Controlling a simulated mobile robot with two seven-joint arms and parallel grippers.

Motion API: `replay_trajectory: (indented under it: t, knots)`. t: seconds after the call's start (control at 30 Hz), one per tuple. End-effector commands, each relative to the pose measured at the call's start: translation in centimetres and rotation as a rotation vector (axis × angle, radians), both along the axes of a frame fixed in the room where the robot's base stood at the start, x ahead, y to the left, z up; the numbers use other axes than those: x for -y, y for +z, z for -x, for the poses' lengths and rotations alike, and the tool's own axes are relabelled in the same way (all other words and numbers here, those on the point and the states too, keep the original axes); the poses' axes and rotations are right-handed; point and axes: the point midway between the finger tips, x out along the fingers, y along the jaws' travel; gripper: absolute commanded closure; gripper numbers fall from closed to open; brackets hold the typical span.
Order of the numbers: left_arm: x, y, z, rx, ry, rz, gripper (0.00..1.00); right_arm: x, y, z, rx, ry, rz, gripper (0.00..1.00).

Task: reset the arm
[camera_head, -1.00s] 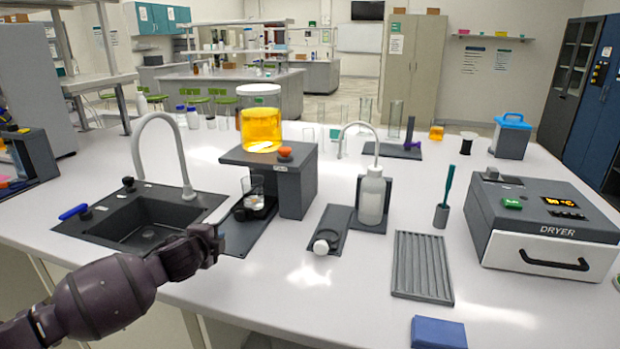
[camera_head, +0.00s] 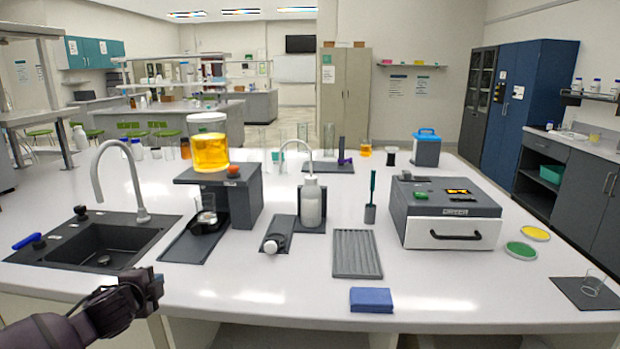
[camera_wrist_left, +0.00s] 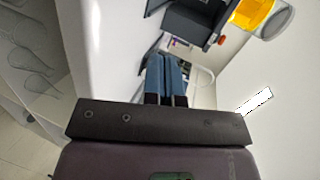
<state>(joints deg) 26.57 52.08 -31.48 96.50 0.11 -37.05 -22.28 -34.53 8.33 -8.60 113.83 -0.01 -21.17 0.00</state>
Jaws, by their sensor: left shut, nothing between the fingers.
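My left gripper (camera_head: 155,282) is at the lower left in the head view, in front of the sink and near the bench's front edge. Its blue fingers (camera_wrist_left: 166,78) are closed together in the left wrist view, with nothing between them. It touches no object that I can see. My right gripper is in neither view.
A sink (camera_head: 100,247) with a tall tap is beyond my left gripper. A dark stand (camera_head: 247,200) bears a jar of amber liquid (camera_head: 209,152). A wash bottle (camera_head: 310,203), ribbed tray (camera_head: 356,254), blue block (camera_head: 371,300) and dryer (camera_head: 445,212) stand rightward. The front bench strip is mostly clear.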

Motion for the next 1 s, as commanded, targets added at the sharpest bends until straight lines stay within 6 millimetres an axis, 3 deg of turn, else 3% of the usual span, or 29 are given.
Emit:
replay_trajectory:
  t: [0.13, 0.37, 0.57, 0.7, 1.0]
  knots:
    - [3.7, 2.4, 0.2, 0.071, -0.057, 0.203, 1.0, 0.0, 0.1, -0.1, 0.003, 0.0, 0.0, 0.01]
    - [7.6, -0.4, 3.7, 0.057, -0.074, 0.48, 1.0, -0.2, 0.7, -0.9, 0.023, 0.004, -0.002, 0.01]
    - [9.7, -4.3, 8.1, 0.019, -0.036, 0.711, 1.0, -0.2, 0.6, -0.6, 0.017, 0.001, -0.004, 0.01]
    - [10.4, -7.7, 12.3, -0.014, 0.033, 0.879, 1.0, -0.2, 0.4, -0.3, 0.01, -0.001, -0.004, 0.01]
    - [9.7, -14.5, 22.1, -0.071, 0.262, 1.129, 1.0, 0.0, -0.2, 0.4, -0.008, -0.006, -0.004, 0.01]
